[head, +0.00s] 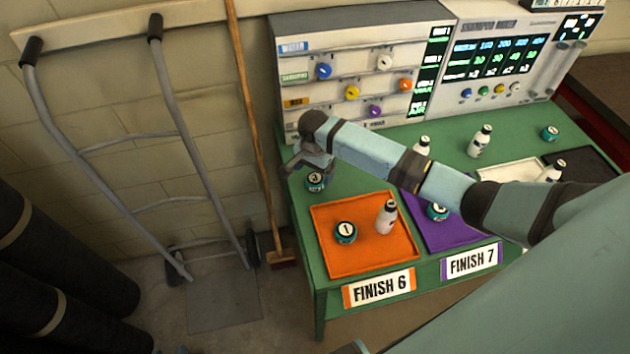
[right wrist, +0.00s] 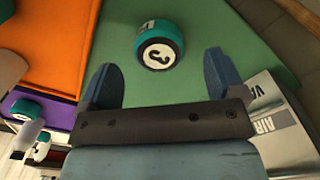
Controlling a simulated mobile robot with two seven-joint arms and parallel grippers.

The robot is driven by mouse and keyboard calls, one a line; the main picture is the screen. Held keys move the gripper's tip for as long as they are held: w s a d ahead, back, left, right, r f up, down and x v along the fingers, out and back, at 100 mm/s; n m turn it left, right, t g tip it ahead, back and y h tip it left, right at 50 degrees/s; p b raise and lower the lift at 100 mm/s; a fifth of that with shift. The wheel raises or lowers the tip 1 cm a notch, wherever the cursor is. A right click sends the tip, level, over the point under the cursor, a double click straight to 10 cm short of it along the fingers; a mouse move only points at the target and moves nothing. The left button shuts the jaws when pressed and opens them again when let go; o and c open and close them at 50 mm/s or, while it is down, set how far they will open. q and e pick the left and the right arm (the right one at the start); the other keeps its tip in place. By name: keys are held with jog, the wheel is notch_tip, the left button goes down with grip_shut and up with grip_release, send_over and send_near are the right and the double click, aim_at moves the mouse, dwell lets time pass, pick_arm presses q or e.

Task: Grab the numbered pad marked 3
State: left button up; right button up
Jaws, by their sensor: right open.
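The pad marked 3 (right wrist: 158,54) is a short teal puck with a white top and a black 3. In the head view this pad (head: 315,181) sits on the green table's left end, behind the orange mat, partly covered by my gripper. My right gripper (head: 308,163) is open and empty above it. In the right wrist view the pad lies beyond and between the two blue fingertips (right wrist: 160,61), with no finger seen touching it. My left gripper is not in view.
An orange mat (head: 350,266) holds a pad marked 1 (head: 345,232) and a white bottle (head: 387,217). A purple mat (head: 466,233) holds another teal pad (head: 438,212). A control panel (head: 345,75) stands behind; a hand truck (head: 160,140) and broom (head: 258,120) are left.

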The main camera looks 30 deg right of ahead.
aim_at(314, 179)
notch_tip(314, 179, down, 4)
jog(key=shift+s+f, duration=0.1)
jog(key=shift+f, duration=0.15)
jog(key=shift+c, duration=0.5)
jog(key=c, duration=0.9)
